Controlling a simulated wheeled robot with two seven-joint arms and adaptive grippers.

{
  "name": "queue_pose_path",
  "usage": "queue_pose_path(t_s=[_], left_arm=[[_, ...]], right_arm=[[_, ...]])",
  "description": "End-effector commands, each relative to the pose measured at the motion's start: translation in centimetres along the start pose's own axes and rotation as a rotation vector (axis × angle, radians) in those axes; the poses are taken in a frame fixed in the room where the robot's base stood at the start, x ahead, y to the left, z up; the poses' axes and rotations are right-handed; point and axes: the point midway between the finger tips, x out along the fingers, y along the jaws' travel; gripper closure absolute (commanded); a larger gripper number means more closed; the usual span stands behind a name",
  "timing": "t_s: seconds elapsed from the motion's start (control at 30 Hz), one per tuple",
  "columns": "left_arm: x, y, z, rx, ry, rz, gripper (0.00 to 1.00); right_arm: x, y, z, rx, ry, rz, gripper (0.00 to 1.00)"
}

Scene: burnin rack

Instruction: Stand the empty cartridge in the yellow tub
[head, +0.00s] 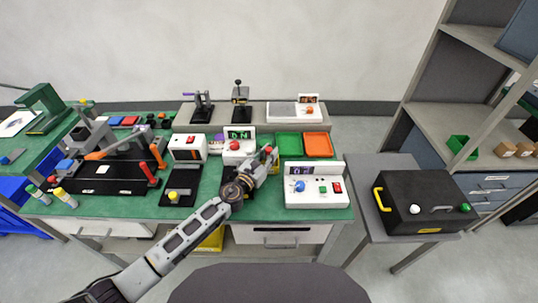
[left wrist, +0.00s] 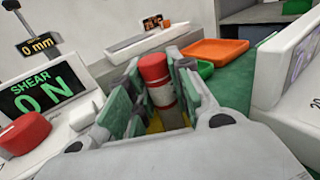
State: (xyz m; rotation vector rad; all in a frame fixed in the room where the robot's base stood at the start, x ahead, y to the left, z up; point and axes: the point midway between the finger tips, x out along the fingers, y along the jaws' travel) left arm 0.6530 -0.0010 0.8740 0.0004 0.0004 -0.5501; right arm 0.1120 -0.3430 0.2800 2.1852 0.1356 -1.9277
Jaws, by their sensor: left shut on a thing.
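My left gripper (head: 266,154) is shut on a cartridge with a red top (left wrist: 153,68), a pale band and a grey lower part. In the left wrist view the cartridge stands between the two green-padded fingers. Its lower end is hidden. In the head view only a small red part of it shows at the fingertips, above the middle of the green bench. My right gripper is not in view.
A green tray (head: 290,144) and an orange tray (head: 318,145) lie behind the gripper. A white control box (head: 316,198) stands to its right and a SHEAR display (left wrist: 42,92) to its left. A black case (head: 425,205) sits on the right-hand table.

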Motion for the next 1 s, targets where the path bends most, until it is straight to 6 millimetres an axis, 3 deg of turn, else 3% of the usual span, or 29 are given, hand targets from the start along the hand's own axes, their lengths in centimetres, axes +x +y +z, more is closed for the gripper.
queue_pose_path(t_s=[0.07, 0.1, 0.17, 0.5, 0.73, 1.0], left_arm=[[0.0, 0.0, -0.2, 0.0, 0.0, 0.0, 1.0], [0.0, 0.0, -0.2, 0.0, 0.0, 0.0, 0.77], [0.0, 0.0, -0.2, 0.0, 0.0, 0.0, 0.69], [0.0, 0.0, -0.1, 0.0, 0.0, 0.0, 0.69], [-0.1, 0.0, 0.2, 0.0, 0.001, 0.0, 0.69], [-2.7, 0.1, 0.0, 0.001, 0.002, 0.001, 0.69]], right_arm=[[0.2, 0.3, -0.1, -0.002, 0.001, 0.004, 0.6], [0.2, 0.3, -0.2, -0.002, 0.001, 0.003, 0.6], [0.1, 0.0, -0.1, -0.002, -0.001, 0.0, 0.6], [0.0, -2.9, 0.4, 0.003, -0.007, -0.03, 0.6], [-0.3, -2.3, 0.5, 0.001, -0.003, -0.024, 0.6], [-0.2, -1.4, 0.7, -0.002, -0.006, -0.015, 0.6]])
